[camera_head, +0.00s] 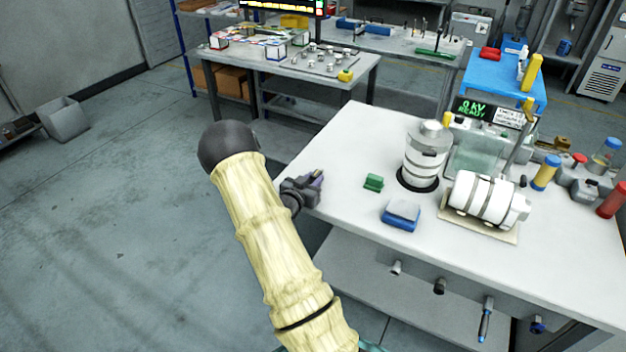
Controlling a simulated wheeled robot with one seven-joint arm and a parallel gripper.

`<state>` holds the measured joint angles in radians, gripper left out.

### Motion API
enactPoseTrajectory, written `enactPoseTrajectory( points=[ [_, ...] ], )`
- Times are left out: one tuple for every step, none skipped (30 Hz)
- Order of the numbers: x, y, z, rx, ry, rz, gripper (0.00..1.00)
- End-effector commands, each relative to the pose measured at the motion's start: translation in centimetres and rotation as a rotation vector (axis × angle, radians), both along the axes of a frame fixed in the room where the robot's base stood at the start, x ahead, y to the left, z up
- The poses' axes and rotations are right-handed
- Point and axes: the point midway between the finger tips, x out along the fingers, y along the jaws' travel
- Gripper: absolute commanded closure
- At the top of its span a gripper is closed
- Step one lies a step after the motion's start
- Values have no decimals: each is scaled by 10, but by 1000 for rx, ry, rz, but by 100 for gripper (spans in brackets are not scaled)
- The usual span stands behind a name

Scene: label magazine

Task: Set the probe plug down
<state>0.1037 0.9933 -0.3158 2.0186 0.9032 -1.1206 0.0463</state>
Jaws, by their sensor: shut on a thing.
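My gripper (307,188) is at the left edge of the white workbench (340,160), beyond the end of my pale-sleeved arm. It is shut on a small dark, purplish piece, the probe plug (317,177), which shows only as a small tip between the fingers. The rest of the plug is hidden by the gripper. I cannot tell whether the plug touches the bench top.
A green block (373,183) and a blue-and-white box (401,215) lie right of my gripper. Behind them stands a white cylinder (425,155); a second white cylinder (485,198) lies on a cradle. The bench's left part is clear.

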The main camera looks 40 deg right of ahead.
Motion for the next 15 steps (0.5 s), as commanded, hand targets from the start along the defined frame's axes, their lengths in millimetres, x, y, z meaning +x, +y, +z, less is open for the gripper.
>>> enactPoseTrajectory(
  points=[
    [0,0,-3,0,0,0,100],
    [0,0,-4,0,0,0,100],
    [0,0,-5,0,0,0,100],
    [0,0,-3,0,0,0,73],
    [0,0,-3,0,0,0,67],
    [0,0,-3,0,0,0,59],
    [0,0,-3,0,0,0,57],
    [0,0,-3,0,0,0,57],
    [0,0,-3,0,0,0,57],
    [0,0,-3,0,0,0,57],
    [0,0,-3,0,0,0,57],
    [0,0,-3,0,0,0,57],
    [0,0,-3,0,0,0,57],
    [0,0,-3,0,0,0,57],
    [0,0,-2,0,0,0,57]
  ],
)
